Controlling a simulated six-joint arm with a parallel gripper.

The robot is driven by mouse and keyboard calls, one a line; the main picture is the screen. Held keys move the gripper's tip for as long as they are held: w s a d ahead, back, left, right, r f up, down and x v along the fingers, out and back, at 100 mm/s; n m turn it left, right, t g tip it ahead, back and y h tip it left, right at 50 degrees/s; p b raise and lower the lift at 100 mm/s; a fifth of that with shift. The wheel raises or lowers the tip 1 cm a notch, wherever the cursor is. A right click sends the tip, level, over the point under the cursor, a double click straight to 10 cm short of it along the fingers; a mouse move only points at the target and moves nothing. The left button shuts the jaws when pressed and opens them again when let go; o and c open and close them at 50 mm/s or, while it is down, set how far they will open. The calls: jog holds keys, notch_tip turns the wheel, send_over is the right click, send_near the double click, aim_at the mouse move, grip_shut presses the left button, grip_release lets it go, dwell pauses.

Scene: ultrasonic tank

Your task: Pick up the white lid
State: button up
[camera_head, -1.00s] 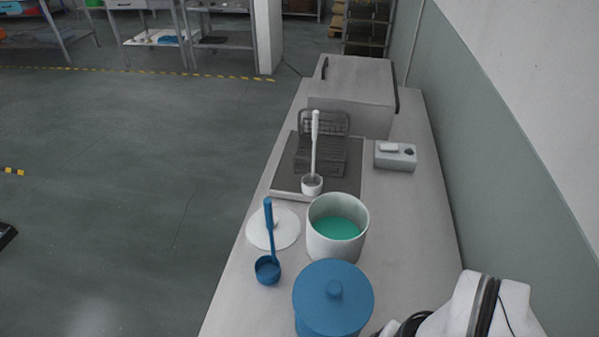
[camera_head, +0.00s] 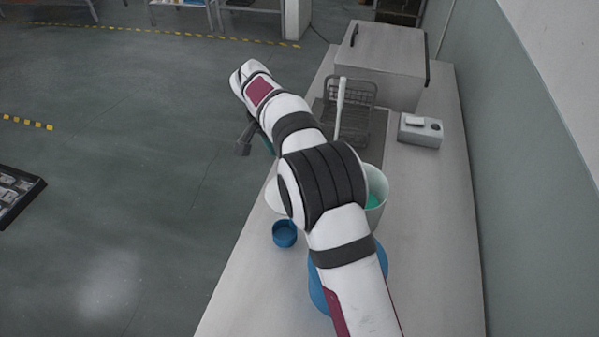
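The white lid (camera_head: 272,196) lies on the table left of the white pot (camera_head: 380,185). Only a sliver of the lid's left edge shows; my arm hides the rest, including its knob. My gripper (camera_head: 246,139) shows as dark fingers beyond the lid in the picture, near the table's left edge. Its fingers are small and partly covered by my wrist, so I cannot tell whether they are open or shut. No lid is visible at the gripper. The white pot holds green liquid and is partly covered by my arm.
A blue ladle's cup (camera_head: 285,234) sits near the lid. A blue lidded pot (camera_head: 319,292) is mostly behind my arm. A white-handled ladle (camera_head: 341,108), a wire basket (camera_head: 361,92), a small control box (camera_head: 420,130) and a large grey box (camera_head: 378,65) stand farther back.

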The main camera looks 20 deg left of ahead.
aim_at(273, 197)
jog(key=x, duration=1.4)
jog(key=shift+s+a+f, duration=0.2)
jog(key=shift+s+a, duration=0.05)
jog(key=shift+s, duration=0.15)
grip_shut()
